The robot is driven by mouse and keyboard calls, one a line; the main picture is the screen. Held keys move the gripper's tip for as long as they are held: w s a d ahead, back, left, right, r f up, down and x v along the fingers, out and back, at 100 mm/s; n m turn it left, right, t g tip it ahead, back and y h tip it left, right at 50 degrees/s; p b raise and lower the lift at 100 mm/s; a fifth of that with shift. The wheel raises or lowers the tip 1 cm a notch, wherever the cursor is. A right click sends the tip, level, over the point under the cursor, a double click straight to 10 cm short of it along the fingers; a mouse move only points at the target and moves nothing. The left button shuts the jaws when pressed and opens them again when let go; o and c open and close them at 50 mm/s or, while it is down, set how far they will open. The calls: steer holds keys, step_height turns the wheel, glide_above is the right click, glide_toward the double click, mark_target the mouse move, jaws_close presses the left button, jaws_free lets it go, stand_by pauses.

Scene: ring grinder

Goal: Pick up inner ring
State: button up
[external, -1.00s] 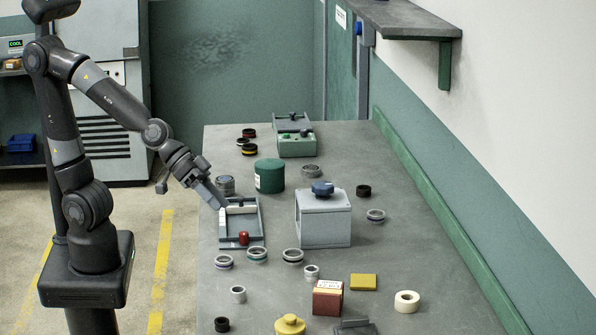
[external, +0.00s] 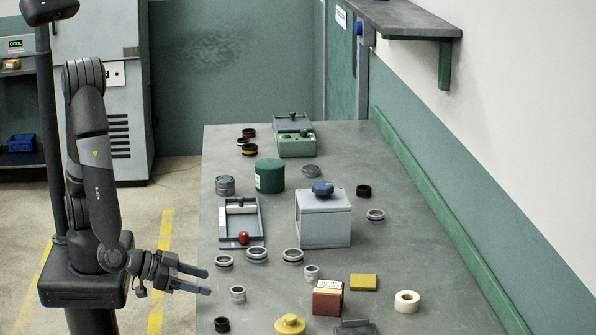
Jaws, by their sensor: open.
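Several grey metal rings lie on the bench, and I cannot tell for sure which is the inner ring. A small grey ring (external: 238,294) lies near the left edge, just right of my gripper (external: 208,282). Another small ring (external: 311,272) is further right. My gripper is open and empty. It points right, with its fingertips over the bench's left edge, apart from the small ring.
A grey tray (external: 223,243) with a red knob and a grey box (external: 325,222) with a blue knob stand behind. A red-brown box (external: 327,299), a yellow knobbed piece (external: 290,325) and a black ring (external: 222,324) are in front.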

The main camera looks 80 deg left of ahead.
mark_target(237, 289)
steer(key=x, duration=1)
steer(key=shift+r, duration=0.15)
steer(key=shift+c, duration=0.5)
steer(key=c, duration=1)
